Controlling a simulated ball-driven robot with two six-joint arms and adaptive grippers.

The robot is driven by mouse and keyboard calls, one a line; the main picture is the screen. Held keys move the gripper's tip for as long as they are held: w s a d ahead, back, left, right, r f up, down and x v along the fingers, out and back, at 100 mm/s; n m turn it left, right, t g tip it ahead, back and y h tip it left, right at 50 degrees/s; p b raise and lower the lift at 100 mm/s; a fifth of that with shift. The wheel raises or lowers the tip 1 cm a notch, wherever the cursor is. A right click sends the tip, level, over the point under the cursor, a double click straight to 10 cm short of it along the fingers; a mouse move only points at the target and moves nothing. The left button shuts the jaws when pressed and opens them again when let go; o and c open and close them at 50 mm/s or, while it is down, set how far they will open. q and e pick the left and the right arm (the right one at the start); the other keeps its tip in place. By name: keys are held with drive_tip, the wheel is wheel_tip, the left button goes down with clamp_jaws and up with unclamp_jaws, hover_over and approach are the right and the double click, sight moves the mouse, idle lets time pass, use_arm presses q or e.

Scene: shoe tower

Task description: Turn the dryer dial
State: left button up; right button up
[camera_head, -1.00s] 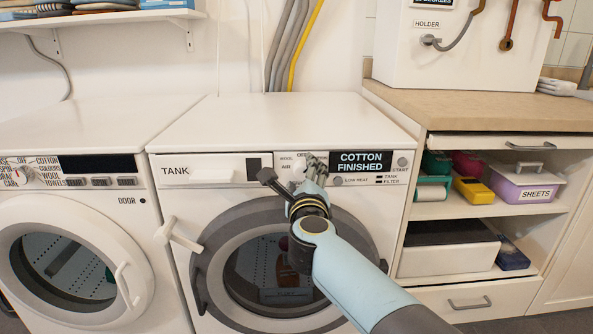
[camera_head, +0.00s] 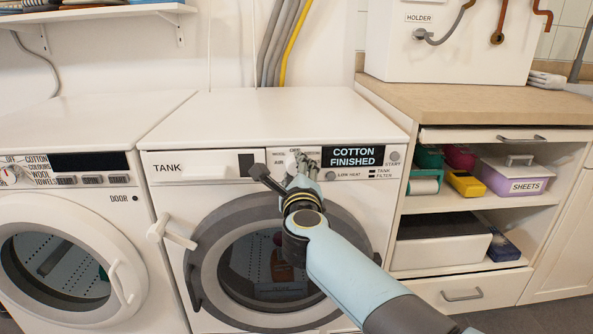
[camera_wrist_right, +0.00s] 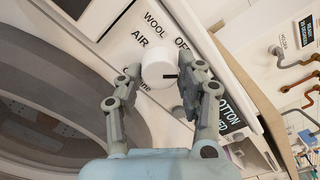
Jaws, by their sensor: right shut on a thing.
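The dryer (camera_head: 240,115) stands in the middle of the head view, its round door closed. Its white dial (camera_wrist_right: 157,66) fills the gap between my right gripper's fingers in the wrist view, with a dark mark on its face towards the right-hand finger. Labels WOOL, AIR and OFF surround it; another is partly covered. In the head view, my right gripper (camera_head: 303,164) is at the dryer's panel, partly covering the dial. It is shut on the dial. The display (camera_head: 353,156) reads COTTON FINISHED. My left gripper is not in view.
A washer (camera_head: 65,215) with a similar dial stands at the left. At the right, an open shelf unit (camera_head: 440,214) holds a purple SHEETS box (camera_head: 515,177) and other containers. A handle (camera_head: 168,232) sticks out beside the dryer door.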

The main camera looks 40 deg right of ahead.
drive_tip(key=n+p, duration=0.3)
drive_tip(key=shift+r, duration=0.25)
drive_tip(key=shift+n+p, duration=1.05)
drive_tip(key=shift+n, duration=0.05)
drive_tip(key=shift+f+n+p, duration=0.2)
drive_tip(key=shift+n+p, duration=0.55)
drive_tip(key=shift+n, duration=0.35)
drive_tip(key=shift+f, duration=0.1)
drive_tip(key=o, duration=1.2)
drive_tip(key=shift+c, duration=0.2)
drive_tip(key=shift+s+a, duration=0.1)
drive_tip(key=v, duration=1.2)
